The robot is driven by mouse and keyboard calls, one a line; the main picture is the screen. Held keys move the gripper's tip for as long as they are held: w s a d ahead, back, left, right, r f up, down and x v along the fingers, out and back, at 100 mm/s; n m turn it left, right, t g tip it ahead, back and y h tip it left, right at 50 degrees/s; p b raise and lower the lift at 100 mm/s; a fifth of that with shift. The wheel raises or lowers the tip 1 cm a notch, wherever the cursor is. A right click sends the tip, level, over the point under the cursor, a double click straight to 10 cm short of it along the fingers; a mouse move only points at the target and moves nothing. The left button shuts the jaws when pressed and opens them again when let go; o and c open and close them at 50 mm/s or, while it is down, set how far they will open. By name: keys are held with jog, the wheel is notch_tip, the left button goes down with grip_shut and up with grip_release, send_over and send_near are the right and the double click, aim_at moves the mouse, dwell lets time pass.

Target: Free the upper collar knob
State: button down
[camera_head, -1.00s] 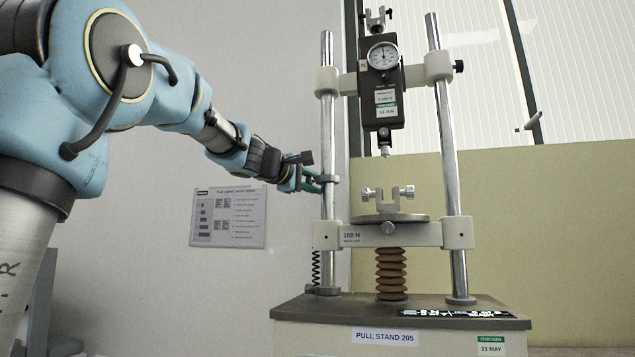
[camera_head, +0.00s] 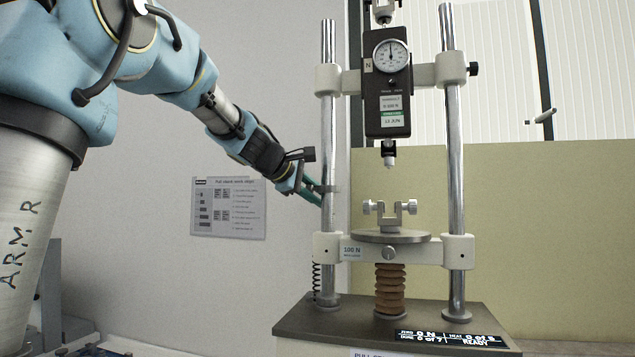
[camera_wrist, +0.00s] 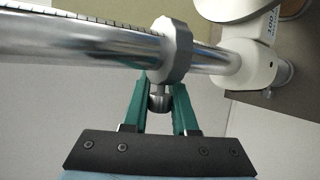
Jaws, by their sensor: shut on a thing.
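A pull stand has two bright columns; a grey collar (camera_head: 330,188) sits round its left column (camera_head: 328,120), between the upper and lower crossheads. In the wrist view the collar (camera_wrist: 178,48) rings the column, with a short metal knob (camera_wrist: 160,98) sticking out toward me. My gripper (camera_wrist: 161,92) has green fingers, one on each side of the knob, and is shut on it. In the head view my gripper (camera_head: 314,192) reaches the collar from the left; the knob is hidden there between the fingers.
The upper crosshead carries a dial force gauge (camera_head: 388,85). The lower crosshead (camera_head: 405,252) with a round plate and clamp is close below the collar. A coiled cord (camera_head: 317,280) hangs by the left column. A notice (camera_head: 228,207) is on the wall behind my arm.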

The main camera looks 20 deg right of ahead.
jog(key=shift+f, duration=0.1)
jog(key=c, duration=0.7)
grip_release()
jog(key=shift+a, duration=0.1)
jog(key=b+v, duration=0.3)
jog(key=v, duration=0.7)
jog(key=shift+s+a+r, duration=0.15)
jog(key=shift+a+r, duration=0.1)
